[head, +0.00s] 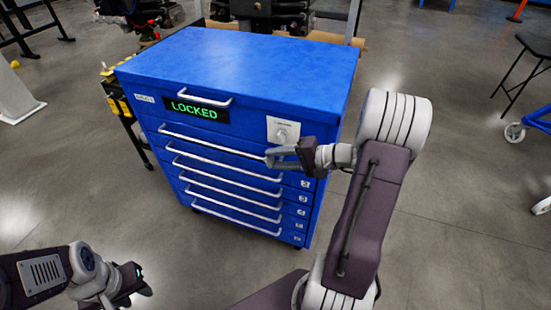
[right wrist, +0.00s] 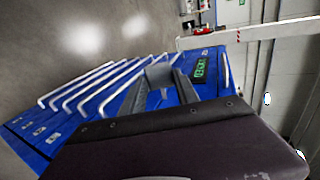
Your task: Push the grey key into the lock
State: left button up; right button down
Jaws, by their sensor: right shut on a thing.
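The blue cabinet (head: 240,62) stands before me with its sign (head: 196,109) reading LOCKED in green. The lock (head: 283,133) is a round grey piece on a pale plate at the cabinet front's upper right. My right gripper (head: 271,157) is just below and left of the lock, in front of the drawers. It is shut on the grey key (right wrist: 159,73), which shows as a grey piece between the fingers in the right wrist view. The key's tip is not clear, and it looks apart from the lock. My left gripper (head: 138,282) is low at the left, away from the cabinet; its jaw gap is unclear.
Several white drawer handles (head: 222,145) stick out below the lock, close to my right gripper. A black stool (head: 535,45) stands at the far right. The grey floor (head: 450,220) is clear to the right of the cabinet.

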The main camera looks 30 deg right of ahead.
aim_at(281, 136)
jog(key=shift+r, duration=0.35)
jog(key=w+d+p, duration=0.1)
jog(key=w+d, duration=0.1)
jog(key=d, duration=0.1)
jog(key=shift+w+d+f, duration=0.1)
jog(key=shift+w, duration=0.3)
jog(key=shift+w+d, duration=0.1)
jog(key=shift+d, duration=0.05)
jog(key=shift+b, duration=0.4)
jog(key=shift+w+d, duration=0.15)
